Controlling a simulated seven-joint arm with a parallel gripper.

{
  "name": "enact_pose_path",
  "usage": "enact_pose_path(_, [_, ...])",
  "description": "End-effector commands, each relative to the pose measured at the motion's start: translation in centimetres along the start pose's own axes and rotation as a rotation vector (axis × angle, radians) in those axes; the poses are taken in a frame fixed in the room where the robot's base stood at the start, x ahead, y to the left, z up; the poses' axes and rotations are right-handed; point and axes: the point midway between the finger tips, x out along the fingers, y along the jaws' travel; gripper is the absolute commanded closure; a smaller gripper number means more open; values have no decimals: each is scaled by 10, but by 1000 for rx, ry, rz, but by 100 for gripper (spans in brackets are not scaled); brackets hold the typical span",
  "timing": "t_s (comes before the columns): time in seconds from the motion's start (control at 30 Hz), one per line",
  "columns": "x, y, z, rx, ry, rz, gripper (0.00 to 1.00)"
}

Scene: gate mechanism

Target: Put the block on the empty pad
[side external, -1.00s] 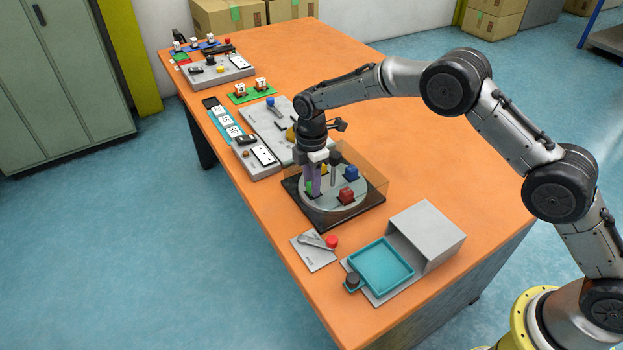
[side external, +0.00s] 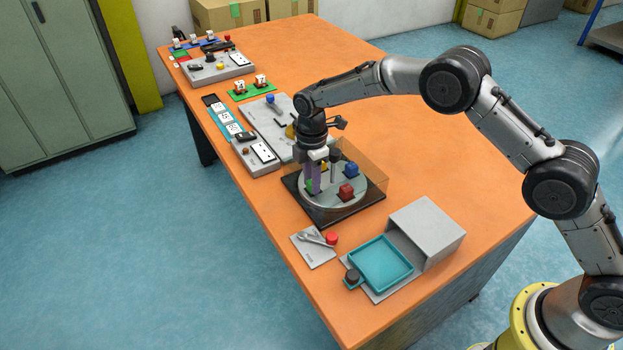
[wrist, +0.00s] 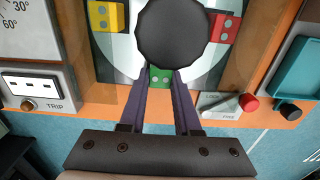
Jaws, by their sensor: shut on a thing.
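A round grey turntable (side external: 332,201) sits on a dark square base and carries coloured blocks. My gripper (side external: 312,188) points down at its left side, with its purple fingers around the green block (side external: 311,186). In the wrist view the fingertips (wrist: 160,80) are closed on the green block (wrist: 160,76), which appears low at the turntable. A red block (side external: 346,192) and a blue block (side external: 351,170) stand on the right side. A yellow block (wrist: 105,16) is partly hidden by my gripper in the side view. I cannot make out an empty pad.
A dark central post (wrist: 171,30) rises from the turntable, close to my fingers. A clear orange-tinted guard (side external: 372,165) stands behind it. The table's right side is clear.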

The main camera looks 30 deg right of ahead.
Motion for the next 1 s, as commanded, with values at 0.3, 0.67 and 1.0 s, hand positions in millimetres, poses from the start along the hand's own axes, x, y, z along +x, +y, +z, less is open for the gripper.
enact_pose_path(0.3, [0, 0, 0, 0, 0, 1, 62])
enact_pose_path(0.67, [0, 0, 0, 0, 0, 1, 34])
enact_pose_path(1.0, [-27, 1, 0, 0, 1, 5, 34])
